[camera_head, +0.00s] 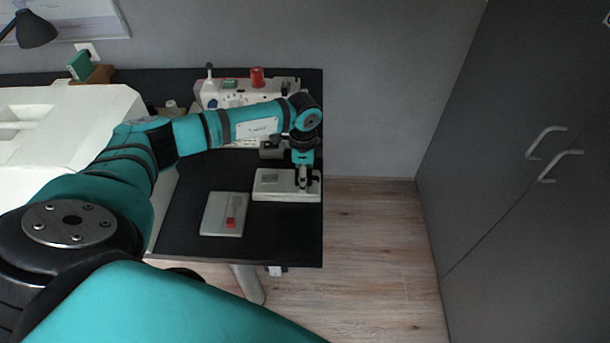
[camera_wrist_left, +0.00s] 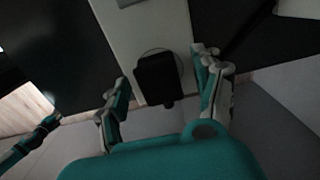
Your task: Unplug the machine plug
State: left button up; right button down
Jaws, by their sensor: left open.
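The black machine plug (camera_wrist_left: 158,80) sits in a round socket on a white socket block (camera_wrist_left: 150,28) in the left wrist view. My left gripper (camera_wrist_left: 161,66) is open, with one finger on each side of the plug and a visible gap to each. In the head view my left gripper (camera_head: 303,184) points down over the right end of the white block (camera_head: 272,188), near the right edge of the black desk. The gripper hides most of the plug there. My right gripper is not in view.
A white sewing machine (camera_head: 212,93) with a red spool (camera_head: 257,77) stands at the back of the black desk (camera_head: 190,235). A pale flat board (camera_head: 214,215) with a red piece lies front left of the block. Grey wardrobe doors (camera_head: 520,200) stand right, beyond open floor.

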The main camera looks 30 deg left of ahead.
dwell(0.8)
pick_arm(q)
grip_shut()
dwell(0.4)
jog(key=shift+r+p, duration=0.15)
jog(key=shift+p, duration=0.15)
jog(key=shift+r+p, duration=2.55)
jog(key=shift+r, duration=0.35)
